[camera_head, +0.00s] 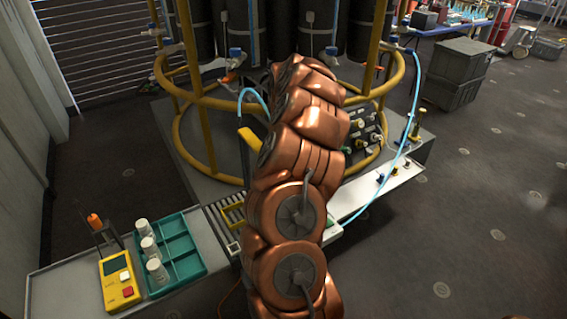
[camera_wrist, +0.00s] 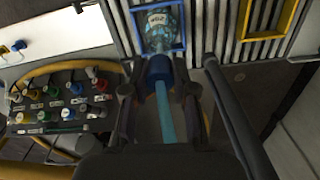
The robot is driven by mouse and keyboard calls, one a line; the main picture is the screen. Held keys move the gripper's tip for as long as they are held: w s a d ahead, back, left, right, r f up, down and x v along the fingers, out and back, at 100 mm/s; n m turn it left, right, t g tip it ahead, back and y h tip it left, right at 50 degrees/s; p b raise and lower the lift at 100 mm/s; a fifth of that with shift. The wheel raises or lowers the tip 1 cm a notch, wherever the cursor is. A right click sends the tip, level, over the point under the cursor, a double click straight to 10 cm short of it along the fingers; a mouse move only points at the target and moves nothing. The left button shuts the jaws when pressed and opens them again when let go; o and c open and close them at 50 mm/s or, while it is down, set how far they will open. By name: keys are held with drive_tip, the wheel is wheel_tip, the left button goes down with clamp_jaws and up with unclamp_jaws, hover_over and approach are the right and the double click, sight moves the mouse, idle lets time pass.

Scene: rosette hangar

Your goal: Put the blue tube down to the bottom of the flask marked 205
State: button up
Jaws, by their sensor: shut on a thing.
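In the wrist view, my gripper (camera_wrist: 160,74) is shut on a dark blue collar (camera_wrist: 158,67) at the end of the blue tube (camera_wrist: 166,112). A clear flask (camera_wrist: 158,38) with a printed label stands in a blue frame just beyond the fingertips; I cannot read its number surely. The collar overlaps the near end of the flask in this view. I cannot tell whether the tube's end is inside the neck, or how deep. In the head view, my arm hides the gripper and flask. A light blue tube (camera_head: 257,93) arcs behind my arm there.
A yellow frame (camera_head: 233,215) sits on the slatted rack beside my arm. A teal tray (camera_head: 180,250) with white containers and a yellow meter (camera_head: 119,281) stand at lower left. Another light blue tube (camera_head: 413,100) hangs at right. A panel of coloured knobs (camera_wrist: 60,100) is close by.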

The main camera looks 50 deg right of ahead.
drive_tip(key=shift+f, duration=0.3)
drive_tip(key=o, duration=1)
drive_tip(key=shift+o, duration=0.3)
drive_tip(key=o, duration=0.5)
drive_tip(key=shift+r, duration=0.1)
drive_tip(key=shift+r+p, duration=0.3)
drive_tip(key=shift+r, duration=2.6)
